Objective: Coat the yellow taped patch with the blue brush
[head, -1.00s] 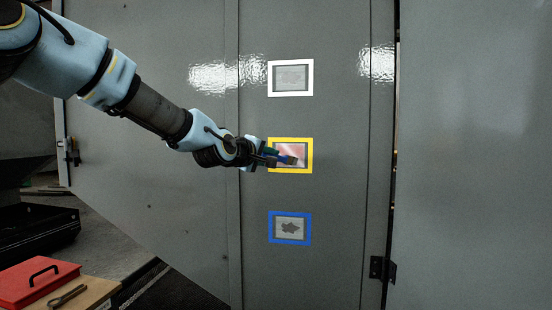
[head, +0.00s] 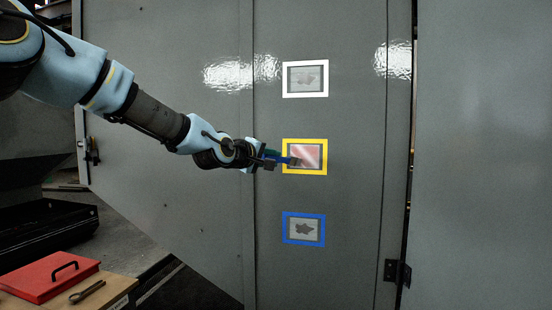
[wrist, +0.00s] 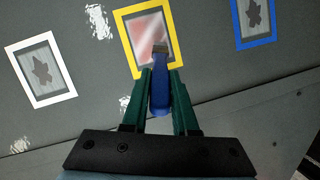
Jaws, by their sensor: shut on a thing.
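The yellow taped patch (head: 322,172) is the middle one of three frames on the grey door. Its inside looks reddish-pink with pale streaks, and it also shows in the wrist view (wrist: 126,34). My gripper (head: 270,158) is in front of the patch's left edge. In the wrist view its green fingers (wrist: 160,95) are shut on the blue brush (wrist: 159,98). The brush's bristle end (wrist: 160,47) overlaps the lower part of the patch in that view. I cannot tell whether the bristles touch the surface.
A white taped patch (head: 305,64) is above and a blue taped patch (head: 303,243) below, each with a dark blotch. A red box (head: 48,277) and a brush-like tool (head: 87,292) lie on a wooden top at lower left. A hinge (head: 398,272) is at the door's right.

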